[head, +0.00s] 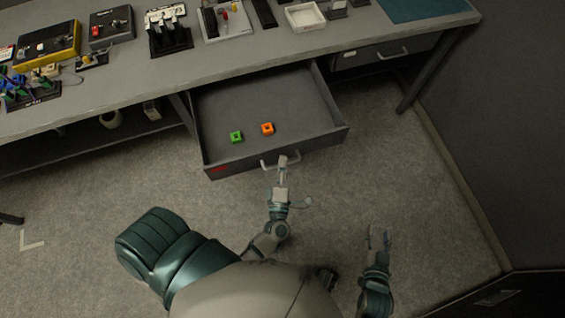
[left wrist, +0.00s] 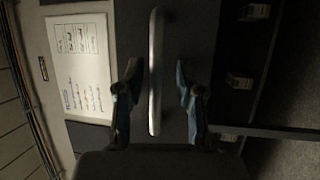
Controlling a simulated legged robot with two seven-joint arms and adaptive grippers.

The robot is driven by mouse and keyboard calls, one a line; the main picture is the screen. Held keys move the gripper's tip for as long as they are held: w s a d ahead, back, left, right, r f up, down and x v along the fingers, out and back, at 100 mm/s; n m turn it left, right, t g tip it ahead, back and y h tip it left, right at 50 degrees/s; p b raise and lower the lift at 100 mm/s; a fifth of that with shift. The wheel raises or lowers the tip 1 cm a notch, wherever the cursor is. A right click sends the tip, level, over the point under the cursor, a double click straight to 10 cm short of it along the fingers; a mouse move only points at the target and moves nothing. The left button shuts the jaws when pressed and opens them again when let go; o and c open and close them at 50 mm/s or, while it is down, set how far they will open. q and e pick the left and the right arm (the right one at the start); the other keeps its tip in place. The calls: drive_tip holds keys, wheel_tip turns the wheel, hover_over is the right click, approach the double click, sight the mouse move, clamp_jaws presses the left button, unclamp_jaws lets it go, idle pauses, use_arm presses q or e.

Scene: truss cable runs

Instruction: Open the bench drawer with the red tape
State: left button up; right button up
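The bench drawer (head: 275,98) is pulled well out from under the bench. Red tape (head: 216,169) marks the left end of its front, and a pale bar handle (head: 268,165) is mounted on the front. My left gripper (head: 282,161) is at the right part of this handle. In the left wrist view the handle (left wrist: 155,75) stands between the two fingers of my left gripper (left wrist: 157,70), with a gap on each side, so the gripper is open around it. My right gripper (head: 380,238) hangs empty over the floor at right, its fingers apart.
A green block (head: 237,137) and an orange block (head: 267,129) lie in the drawer. A second drawer (head: 385,55), shut, is at right under the bench. The bench top (head: 270,50) holds boxes, racks and a white tray (head: 305,16). The floor in front is clear.

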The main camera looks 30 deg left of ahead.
use_arm(q)
drive_tip(key=v, duration=0.7)
drive_tip(key=shift+s+f, duration=0.15)
drive_tip(key=shift+s, duration=0.05)
use_arm(e)
drive_tip(key=shift+d, duration=0.15)
use_arm(q)
drive_tip(key=shift+d, duration=0.15)
